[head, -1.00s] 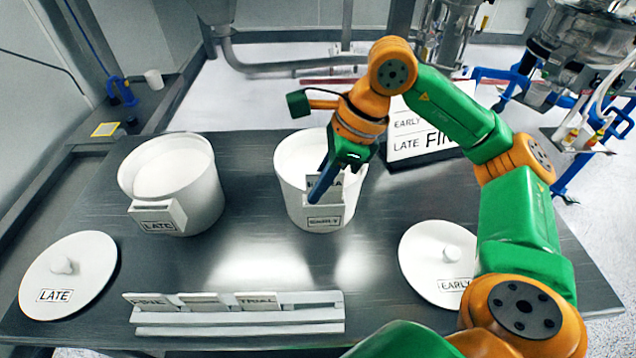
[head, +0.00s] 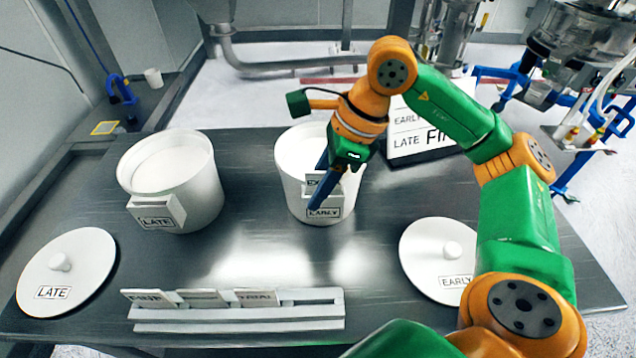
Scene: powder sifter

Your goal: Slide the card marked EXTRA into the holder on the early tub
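The early tub (head: 293,200) is white and stands at the middle of the table, with a small holder (head: 336,203) on its front above the label EARLY. The EXTRA card (head: 314,179) stands in the holder, its upper part showing above the holder's front; its lettering is mostly hidden. My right gripper (head: 335,195) is just in front of the card and holder. Its blue fingers show apart, one across the card and one toward its right edge, so it looks open. My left gripper is not in view.
The late tub (head: 205,205) stands left with an empty-looking holder. The LATE lid (head: 85,262) and EARLY lid (head: 425,262) lie at the sides. A white rack (head: 240,322) in front holds several cards. A sign (head: 410,142) stands behind my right arm.

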